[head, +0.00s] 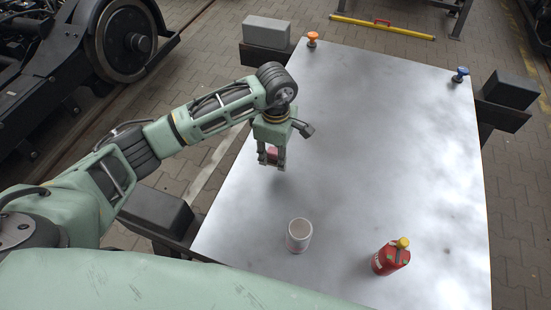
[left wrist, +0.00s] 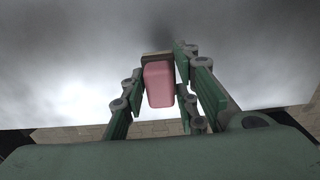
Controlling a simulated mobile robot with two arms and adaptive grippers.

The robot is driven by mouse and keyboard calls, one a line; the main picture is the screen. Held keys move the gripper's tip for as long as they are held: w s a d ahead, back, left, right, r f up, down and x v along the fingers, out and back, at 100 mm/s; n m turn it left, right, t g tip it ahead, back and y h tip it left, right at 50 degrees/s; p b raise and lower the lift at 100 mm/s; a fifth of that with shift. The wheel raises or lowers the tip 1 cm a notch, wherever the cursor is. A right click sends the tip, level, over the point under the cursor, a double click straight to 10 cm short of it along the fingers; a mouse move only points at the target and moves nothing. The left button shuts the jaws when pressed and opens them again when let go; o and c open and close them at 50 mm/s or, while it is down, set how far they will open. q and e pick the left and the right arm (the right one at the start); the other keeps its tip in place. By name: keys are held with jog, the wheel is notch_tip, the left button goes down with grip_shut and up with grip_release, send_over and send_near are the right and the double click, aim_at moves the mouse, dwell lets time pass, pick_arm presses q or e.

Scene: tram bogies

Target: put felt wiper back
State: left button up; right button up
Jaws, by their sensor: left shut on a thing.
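The felt wiper (left wrist: 158,86) looks like a pink block with a tan and dark strip at its far end. My left gripper (head: 272,166) is shut on it, with a finger on either side in the left wrist view. In the head view only a bit of the pink wiper (head: 272,153) shows between the fingers. The gripper points down over the left part of the shiny metal tabletop (head: 390,150). I cannot tell how far the wiper is above the surface. My right gripper is not in view.
A white open cup (head: 299,236) and a red bottle with a yellow cap (head: 391,257) stand near the front edge. An orange knob (head: 312,38) and a blue knob (head: 460,74) sit at the far corners. The middle and right of the tabletop are clear.

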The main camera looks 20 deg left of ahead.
aim_at(275, 162)
pick_arm(q)
notch_tip(275, 162, down, 3)
jog(key=shift+s+f+p, duration=0.1)
jog(key=shift+f+p, duration=0.05)
jog(key=shift+p, duration=0.45)
jog(key=shift+f, duration=0.25)
jog(key=shift+f+b, duration=0.25)
jog(key=shift+b, duration=0.1)
jog(key=o, duration=1.1)
jog(key=shift+r, duration=0.1)
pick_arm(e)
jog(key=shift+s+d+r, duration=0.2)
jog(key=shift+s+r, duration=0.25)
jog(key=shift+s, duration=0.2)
